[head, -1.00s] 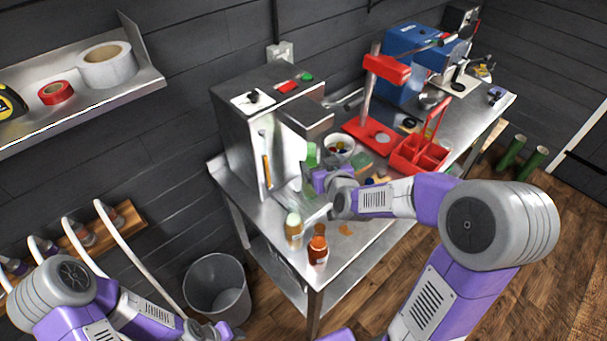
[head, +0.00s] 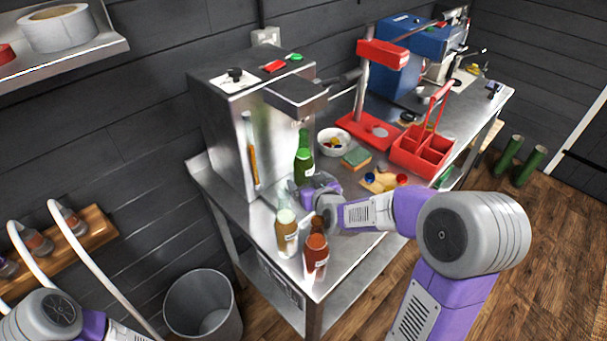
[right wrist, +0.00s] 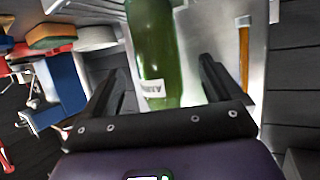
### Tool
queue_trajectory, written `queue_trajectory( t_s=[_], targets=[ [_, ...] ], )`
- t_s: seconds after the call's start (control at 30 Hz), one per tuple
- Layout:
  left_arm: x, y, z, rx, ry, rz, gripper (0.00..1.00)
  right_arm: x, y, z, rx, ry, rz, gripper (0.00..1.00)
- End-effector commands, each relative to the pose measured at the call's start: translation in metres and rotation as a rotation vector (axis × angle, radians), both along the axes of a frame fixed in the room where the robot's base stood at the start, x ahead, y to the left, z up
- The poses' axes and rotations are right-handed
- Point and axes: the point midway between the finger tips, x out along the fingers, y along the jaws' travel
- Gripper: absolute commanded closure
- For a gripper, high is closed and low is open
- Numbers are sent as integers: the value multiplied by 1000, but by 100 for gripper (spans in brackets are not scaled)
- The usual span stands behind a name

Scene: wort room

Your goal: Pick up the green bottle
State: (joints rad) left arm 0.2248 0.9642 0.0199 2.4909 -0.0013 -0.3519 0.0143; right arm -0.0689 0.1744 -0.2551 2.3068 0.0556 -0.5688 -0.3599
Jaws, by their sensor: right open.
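The green bottle (head: 304,168) stands upright on the steel table, in front of the steel machine. In the right wrist view the green bottle (right wrist: 158,60) lies ahead of and between the open fingers of my right gripper (right wrist: 160,88), with a white label near its base. I cannot tell whether a finger touches it. In the head view my right gripper (head: 300,193) is low beside the bottle's base, partly hidden by its own wrist. My left arm shows at the lower left, but its gripper is out of view.
A clear bottle with a pale top (head: 286,235) and a brown bottle (head: 315,255) stand near the front table corner. A white bowl (head: 334,150), a sponge (head: 357,158) and a red caddy (head: 408,168) are to the right. The steel machine (head: 232,150) stands close on the left.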

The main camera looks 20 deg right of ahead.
Motion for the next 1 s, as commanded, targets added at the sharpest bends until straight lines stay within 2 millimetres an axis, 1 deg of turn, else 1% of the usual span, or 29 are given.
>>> queue_trajectory(
  t_s=[0.3, 0.4, 0.67, 0.7, 0.77, 1.0],
  targets=[
    [0, 0, -9, 0, 0, 0, 57, 40, -7, -18, 0, 1, 0, 8],
    [0, 0, -10, 0, 0, 0, 57, 49, -8, -21, 0, 2, 0, 8],
    [0, 0, -10, 0, 0, 0, 57, 52, -8, -21, 0, 1, 0, 8],
    [0, 0, -10, 0, 0, 0, 57, 52, -8, -21, 0, 1, 0, 11],
    [0, 0, -10, 0, 0, 0, 57, 52, -8, -21, 0, 1, 0, 20],
    [0, 0, -10, 0, 0, 0, 57, 52, -8, -21, 0, 0, 0, 57]
  ],
)
